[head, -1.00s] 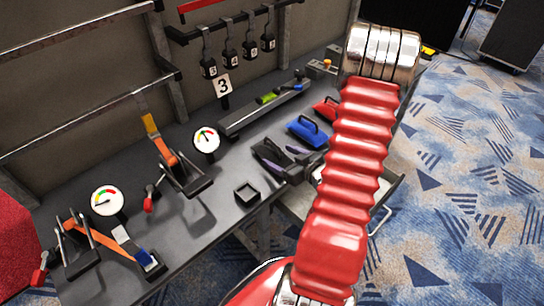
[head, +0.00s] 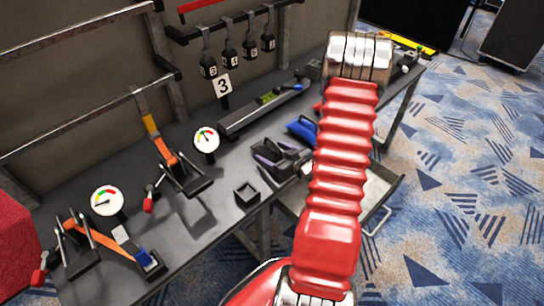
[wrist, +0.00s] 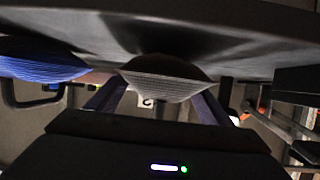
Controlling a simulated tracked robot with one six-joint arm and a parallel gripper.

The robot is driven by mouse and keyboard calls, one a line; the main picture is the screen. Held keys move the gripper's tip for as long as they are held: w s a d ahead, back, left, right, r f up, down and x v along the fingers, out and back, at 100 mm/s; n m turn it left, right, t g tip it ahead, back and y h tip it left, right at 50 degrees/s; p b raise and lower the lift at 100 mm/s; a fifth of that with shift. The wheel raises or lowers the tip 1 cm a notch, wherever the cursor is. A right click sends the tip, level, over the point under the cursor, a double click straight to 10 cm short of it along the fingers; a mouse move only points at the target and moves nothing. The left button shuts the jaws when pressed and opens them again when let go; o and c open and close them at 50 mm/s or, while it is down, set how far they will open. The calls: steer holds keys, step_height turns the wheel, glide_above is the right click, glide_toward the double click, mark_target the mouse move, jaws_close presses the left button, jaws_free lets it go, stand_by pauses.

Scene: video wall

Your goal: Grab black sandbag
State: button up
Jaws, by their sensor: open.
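The black sandbag (wrist: 165,80) is in the middle of the wrist view, which shows the table upside down. The purple fingers of my gripper (wrist: 160,98) stand apart, one toward each side of it. I cannot tell whether they touch it. In the head view, my gripper (head: 272,154) is low at the table's front edge. The black sandbag is hard to pick out there among the dark fingers. My gripper is open and holds nothing that I can see.
A blue sandbag (head: 301,129) lies just behind, also in the wrist view (wrist: 40,62). A red one (head: 318,106) is mostly hidden by my arm. A small black square tray (head: 247,193) stands to the left. An open drawer (head: 378,205) juts out below the table (head: 215,230).

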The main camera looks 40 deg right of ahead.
steer(key=shift+c, duration=0.3)
jaws_close()
steer(key=shift+r, duration=0.1)
stand_by(0.7)
